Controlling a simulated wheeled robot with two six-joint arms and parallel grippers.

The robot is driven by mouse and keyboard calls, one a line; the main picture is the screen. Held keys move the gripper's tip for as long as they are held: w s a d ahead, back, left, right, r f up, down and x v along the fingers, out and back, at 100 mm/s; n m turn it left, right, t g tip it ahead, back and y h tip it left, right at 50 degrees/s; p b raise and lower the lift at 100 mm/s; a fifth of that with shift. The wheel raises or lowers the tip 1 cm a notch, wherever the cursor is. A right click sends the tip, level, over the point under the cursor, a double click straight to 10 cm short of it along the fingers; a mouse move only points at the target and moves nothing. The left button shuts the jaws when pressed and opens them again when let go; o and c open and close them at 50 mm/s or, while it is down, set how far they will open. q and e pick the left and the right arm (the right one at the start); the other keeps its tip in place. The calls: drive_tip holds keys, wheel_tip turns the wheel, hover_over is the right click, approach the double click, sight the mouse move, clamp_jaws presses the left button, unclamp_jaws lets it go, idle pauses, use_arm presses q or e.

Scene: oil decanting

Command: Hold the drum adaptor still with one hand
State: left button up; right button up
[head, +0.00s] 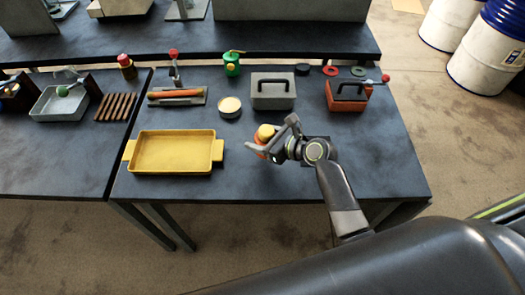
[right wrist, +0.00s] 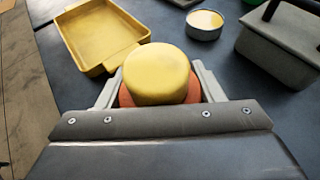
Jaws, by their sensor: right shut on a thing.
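An orange-red piece with a rounded yellow cap, which looks to be the drum adaptor (head: 265,133), stands on the dark table right of the yellow tray. My right gripper (head: 266,143) is shut on it. In the right wrist view the yellow cap of the adaptor (right wrist: 157,73) rises between the two pale fingers (right wrist: 158,88), one on each side of the orange body. The lower part of the adaptor is hidden by the gripper. My left gripper is not in view.
The yellow tray (head: 175,132) lies to the left. Behind stand a round tin (head: 230,107), a grey box with a black handle (head: 272,95), a red box (head: 345,98) and a green can (head: 232,68). Blue-and-white drums (head: 485,55) stand on the floor.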

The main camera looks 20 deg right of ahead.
drive_tip(key=shift+f+b, duration=0.3)
drive_tip(key=shift+f, duration=2.4)
drive_tip(key=shift+f, duration=0.1)
drive_tip(key=o, duration=1.5)
drive_tip(key=v, duration=1.2)
